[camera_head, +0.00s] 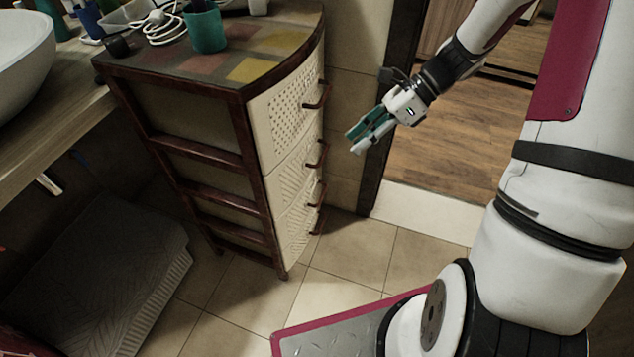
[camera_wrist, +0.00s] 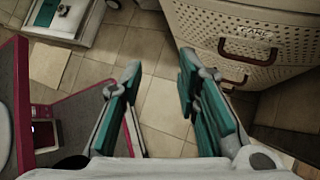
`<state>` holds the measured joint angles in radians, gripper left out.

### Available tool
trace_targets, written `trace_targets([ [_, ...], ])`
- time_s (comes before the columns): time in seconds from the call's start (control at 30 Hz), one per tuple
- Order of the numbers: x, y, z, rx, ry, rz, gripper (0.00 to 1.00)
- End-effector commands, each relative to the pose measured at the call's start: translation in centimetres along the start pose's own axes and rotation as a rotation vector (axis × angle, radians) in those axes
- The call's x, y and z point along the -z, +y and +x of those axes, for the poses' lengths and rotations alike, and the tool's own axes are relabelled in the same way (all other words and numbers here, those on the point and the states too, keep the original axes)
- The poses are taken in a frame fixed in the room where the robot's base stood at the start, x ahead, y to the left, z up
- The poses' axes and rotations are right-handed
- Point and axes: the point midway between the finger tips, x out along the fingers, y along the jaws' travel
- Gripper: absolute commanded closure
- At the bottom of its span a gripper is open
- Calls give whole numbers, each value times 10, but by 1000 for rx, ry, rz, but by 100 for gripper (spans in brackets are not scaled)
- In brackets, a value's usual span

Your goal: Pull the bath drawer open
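A tall drawer unit (camera_head: 215,150) with a dark brown frame and cream drawer fronts stands left of centre in the head view. Its top drawer front (camera_head: 283,115) is perforated and has a dark curved handle (camera_head: 318,95); more handled drawers sit below. All look shut. The wrist view shows the drawer fronts (camera_wrist: 290,35) at upper right, with a handle (camera_wrist: 245,52) and small lettering I cannot read surely. Which drawer is the bath drawer is unclear. My gripper (camera_head: 354,142) is open and empty, right of the drawer fronts and apart from them. Its spread teal fingers show in the wrist view (camera_wrist: 160,72).
A teal cup (camera_head: 206,30), a white cable (camera_head: 163,28) and small items stand on the unit. A white basin (camera_head: 22,55) is at left, with a grey ridged object (camera_head: 110,270) below. A doorway with wooden floor (camera_head: 450,150) lies behind my arm. Tiled floor (camera_head: 350,250) before the unit is clear.

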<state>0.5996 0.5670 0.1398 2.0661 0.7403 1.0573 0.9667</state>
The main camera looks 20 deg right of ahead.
Motion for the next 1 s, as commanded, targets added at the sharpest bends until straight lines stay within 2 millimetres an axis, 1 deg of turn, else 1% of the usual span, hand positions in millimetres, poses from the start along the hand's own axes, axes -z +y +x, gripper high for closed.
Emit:
trace_targets([
  [0.03, 22, -19, 18, -6, -53, 100, 70],
  [0.17, 61, -56, 50, -16, -185, 348, 70],
  [0.2, 74, -67, 59, -19, -226, 424, 70],
  [0.27, 94, -82, 74, -27, -289, 537, 70],
  [0.4, 142, -115, 111, -55, -442, 802, 70],
  [0.47, 163, -128, 127, -71, -511, 915, 70],
  [0.5, 177, -136, 137, -82, -555, 986, 70],
  [0.6, 208, -152, 161, -112, -659, 1148, 70],
  [0.7, 232, -164, 179, -139, -742, 1272, 70],
  [0.8, 247, -171, 190, -159, -797, 1352, 70],
  [0.9, 253, -174, 196, -170, -823, 1389, 70],
  [1.0, 251, -176, 200, -173, -830, 1399, 70],
])
